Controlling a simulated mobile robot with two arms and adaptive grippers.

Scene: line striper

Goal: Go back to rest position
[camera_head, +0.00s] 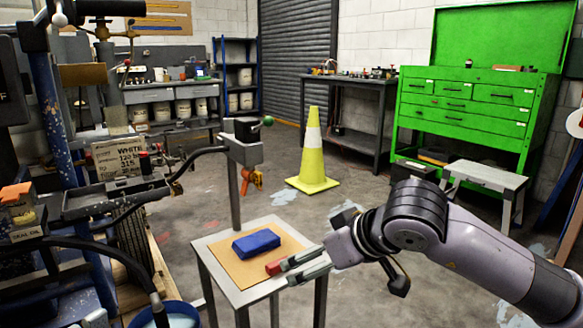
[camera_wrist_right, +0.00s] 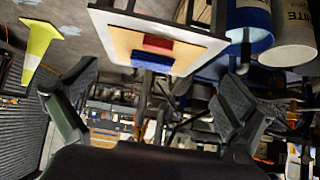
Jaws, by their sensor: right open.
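My right gripper (camera_head: 288,272) reaches in from the right in the head view, at the right edge of a small table. Its two fingers are spread apart and nothing is between them. In the right wrist view the open fingers (camera_wrist_right: 158,90) frame the picture on both sides. A blue block (camera_head: 256,243) lies on the tan board on the small table (camera_head: 207,257). A red block (camera_head: 275,267) shows beside my fingertips, partly hidden by them; it lies near the blue block in the wrist view (camera_wrist_right: 158,44). My left gripper is not in view.
A line striper machine (camera_head: 110,190) fills the left side, with a bucket (camera_head: 170,316) at its foot. A yellow cone (camera_head: 313,160) stands behind the table. A green tool cabinet (camera_head: 470,105) and a step stool (camera_head: 485,174) are at right. The floor between is mostly clear.

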